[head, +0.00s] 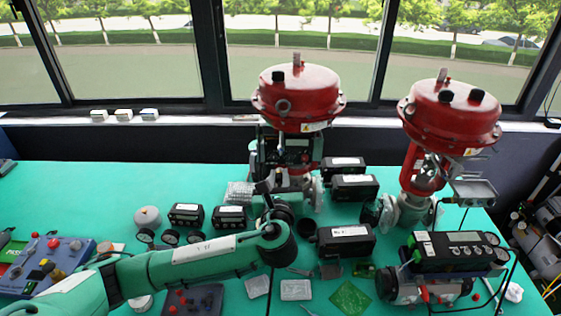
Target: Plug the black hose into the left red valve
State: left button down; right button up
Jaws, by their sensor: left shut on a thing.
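The left red valve (298,98) stands upright at the back middle of the green table, with a dark positioner on its body below the red dome. My left arm reaches in from the lower left, and my left gripper (266,190) is just in front of the valve's lower body. It is shut on the black hose (269,288), whose thin dark length hangs below my wrist. The hose end and any contact with the valve are too small and dark to tell. My right gripper is out of view.
A second red valve (450,112) stands at the right. Black boxes (345,242) and a larger black device (456,253) with cables lie on the table (70,195). A blue control box (55,262) is at the left. The table's back left is clear.

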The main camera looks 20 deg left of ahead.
aim_at(280, 168)
pick_arm(q)
jog(key=shift+w, duration=0.5)
jog(key=shift+w+a+r+b, duration=0.1)
jog(key=shift+w+r+b, duration=0.15)
jog(key=shift+b, duration=0.2)
jog(key=b+x, duration=0.1)
jog(key=x, duration=0.2)
jog(key=shift+w+a+f, duration=0.1)
jog(key=shift+w+f, duration=0.05)
jog(key=shift+f, duration=0.05)
jog(key=shift+w+a+r+b, duration=0.1)
jog(key=shift+w+r+b, duration=0.05)
jog(key=shift+w+b, duration=0.15)
jog(key=shift+w, duration=0.1)
jog(key=shift+r+p, duration=0.15)
jog(key=shift+p, duration=0.2)
jog(key=shift+w+p, duration=0.15)
jog(key=shift+p, duration=0.15)
dwell(0.7)
